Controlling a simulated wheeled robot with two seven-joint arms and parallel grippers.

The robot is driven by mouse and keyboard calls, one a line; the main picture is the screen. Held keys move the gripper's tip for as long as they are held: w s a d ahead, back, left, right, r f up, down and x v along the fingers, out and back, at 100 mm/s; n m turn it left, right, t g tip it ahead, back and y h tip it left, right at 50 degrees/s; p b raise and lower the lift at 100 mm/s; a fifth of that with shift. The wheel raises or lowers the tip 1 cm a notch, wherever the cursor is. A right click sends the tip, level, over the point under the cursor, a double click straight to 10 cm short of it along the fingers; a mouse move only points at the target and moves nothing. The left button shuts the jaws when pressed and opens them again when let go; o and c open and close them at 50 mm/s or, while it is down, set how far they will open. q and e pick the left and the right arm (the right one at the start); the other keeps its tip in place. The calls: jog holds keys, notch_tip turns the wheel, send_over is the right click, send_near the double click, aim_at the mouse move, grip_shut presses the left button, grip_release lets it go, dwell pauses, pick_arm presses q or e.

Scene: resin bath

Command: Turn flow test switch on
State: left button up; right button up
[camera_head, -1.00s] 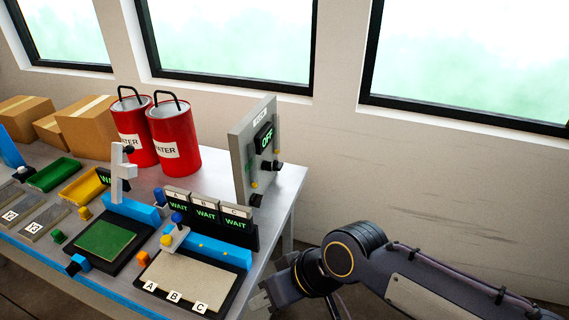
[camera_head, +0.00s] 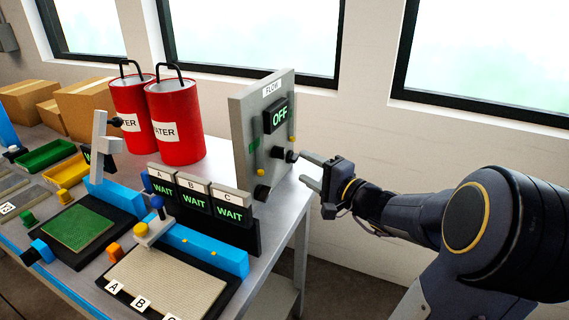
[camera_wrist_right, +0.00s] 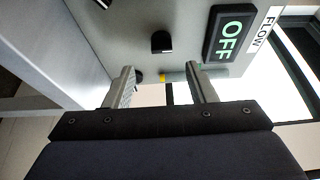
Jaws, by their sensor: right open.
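The grey flow panel (camera_head: 243,130) stands upright at the table's right end. Its display (camera_head: 280,117) reads OFF under a FLOW label, and it also shows in the wrist view (camera_wrist_right: 229,33). A black knob (camera_head: 277,152) sits below the display, and it also shows in the wrist view (camera_wrist_right: 161,42). Another dark knob (camera_head: 291,156) sits near the panel's right edge. My right gripper (camera_head: 309,170) is open and empty just right of the panel. In the wrist view its fingers (camera_wrist_right: 160,70) point at the panel, with the knob beyond them, apart. My left gripper is not in view.
Two red water canisters (camera_head: 176,122) stand left of the panel. WAIT displays (camera_head: 194,201) and a blue-edged tray station (camera_head: 163,279) lie in front of it. Cardboard boxes (camera_head: 90,108) are at the back left.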

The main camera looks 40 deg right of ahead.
aim_at(284, 153)
jog(key=w, duration=0.7)
jog(key=shift+w+a+r, duration=0.1)
jog(key=shift+w+a, duration=0.1)
jog(key=shift+a, duration=0.15)
jog(key=c, duration=1)
jog(key=shift+r+m+g+p, duration=0.35)
jog(key=shift+m+g+p, duration=0.15)
jog(key=shift+m+p, duration=0.9)
jog(key=m+g+y+p, duration=0.1)
jog(key=m+p, duration=0.2)
jog(key=p, duration=0.2)
jog(key=m+g+y+p, duration=0.1)
jog(key=m+g+p, duration=0.1)
jog(key=p, duration=0.3)
jog(key=m+g+y+p, duration=0.1)
jog(key=m+p, duration=0.2)
jog(key=p, duration=0.3)
jog(key=shift+w+d+r+m, duration=0.1)
jog(key=shift+d+r+m, duration=0.2)
jog(key=shift+m, duration=0.1)
jog(key=shift+d+f+m+g+y+p, duration=0.15)
jog(key=shift+m+g+y+p, duration=0.6)
jog(key=shift+p, duration=0.85)
jog(key=shift+f+m, duration=0.1)
jog(key=shift+m, duration=0.15)
